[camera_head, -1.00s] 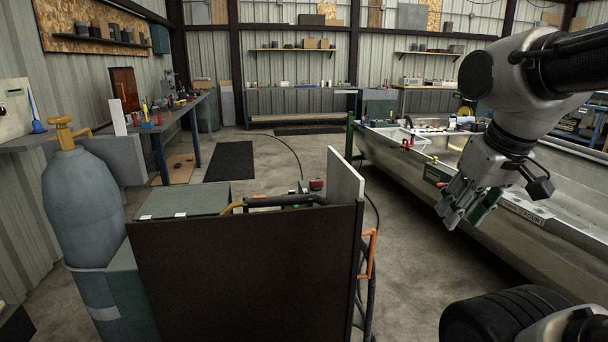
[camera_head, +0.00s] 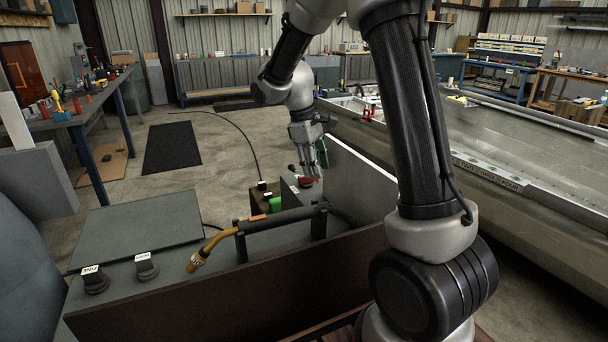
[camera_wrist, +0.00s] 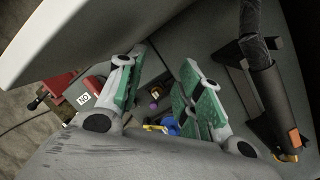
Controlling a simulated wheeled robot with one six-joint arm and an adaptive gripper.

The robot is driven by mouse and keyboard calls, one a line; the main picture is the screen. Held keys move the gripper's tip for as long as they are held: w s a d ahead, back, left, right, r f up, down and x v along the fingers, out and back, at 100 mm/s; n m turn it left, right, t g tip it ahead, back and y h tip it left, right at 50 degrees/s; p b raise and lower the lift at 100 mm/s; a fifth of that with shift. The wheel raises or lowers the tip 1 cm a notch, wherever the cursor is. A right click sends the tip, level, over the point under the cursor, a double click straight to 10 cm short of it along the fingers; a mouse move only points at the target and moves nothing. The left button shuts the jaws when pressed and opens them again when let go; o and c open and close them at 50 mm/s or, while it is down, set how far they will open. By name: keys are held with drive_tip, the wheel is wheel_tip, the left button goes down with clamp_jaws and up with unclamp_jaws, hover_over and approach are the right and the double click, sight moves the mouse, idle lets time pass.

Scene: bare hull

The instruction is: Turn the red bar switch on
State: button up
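A red part (camera_head: 309,182), which may be the red bar switch, shows in the head view on the far end of the grey bench-like unit, partly hidden by my fingers. In the wrist view red parts (camera_wrist: 62,84) lie left of my gripper, near a small white "NO" label (camera_wrist: 84,99); which one is the bar is unclear. My gripper (camera_head: 312,172) points down over that end of the unit. In the wrist view it also shows (camera_wrist: 158,90), with its two green-padded fingers apart and nothing held between them. Contact with any switch cannot be told.
An upright pale panel (camera_head: 355,180) stands close right of my gripper. A torch (camera_head: 215,245) with a yellow neck lies in a black holder (camera_head: 280,222). Two labelled black knobs (camera_head: 147,266) sit at the unit's near left. A blue and yellow item (camera_wrist: 165,126) lies below the fingers.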

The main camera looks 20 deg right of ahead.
drive_tip(key=w+f+n+h, duration=0.1)
drive_tip(key=w+f+n, duration=0.4)
drive_tip(key=w, duration=0.4)
drive_tip(key=n+t+h, duration=0.1)
drive_tip(key=n, duration=0.4)
approach(306, 180)
drive_tip(key=d, duration=0.1)
drive_tip(key=x, duration=0.5)
drive_tip(key=w+x, duration=0.1)
drive_tip(key=x, duration=0.1)
drive_tip(key=shift+s+d+f, duration=0.1)
drive_tip(key=shift+f, duration=0.25)
clamp_jaws()
